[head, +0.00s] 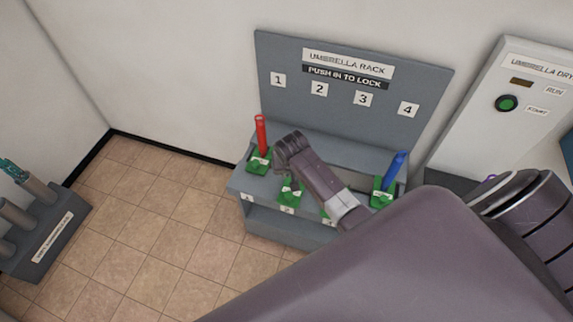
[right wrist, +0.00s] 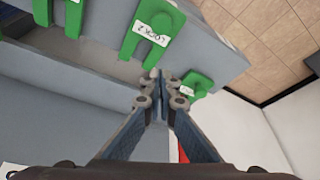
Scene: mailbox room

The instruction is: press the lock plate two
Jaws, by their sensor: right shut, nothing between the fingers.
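The grey umbrella rack (head: 350,100) has numbers 1 to 4 on its back panel. Green lock plate two (head: 291,192) sits on its ledge, partly hidden by my right gripper (head: 288,176). In the right wrist view, lock plate two (right wrist: 152,30) is a green forked plate with a white label. My right gripper (right wrist: 160,84) is shut and empty, its fingertips in front of the ledge between plate two and lock plate one (right wrist: 197,86). I cannot tell whether it touches a plate. My left gripper is not in view.
A red umbrella (head: 261,135) stands at slot one and a blue umbrella (head: 395,170) at slot four (head: 382,193). The umbrella dryer (head: 525,75) stands at right. A grey stand (head: 52,235) is at left. The tiled floor (head: 170,220) between is clear.

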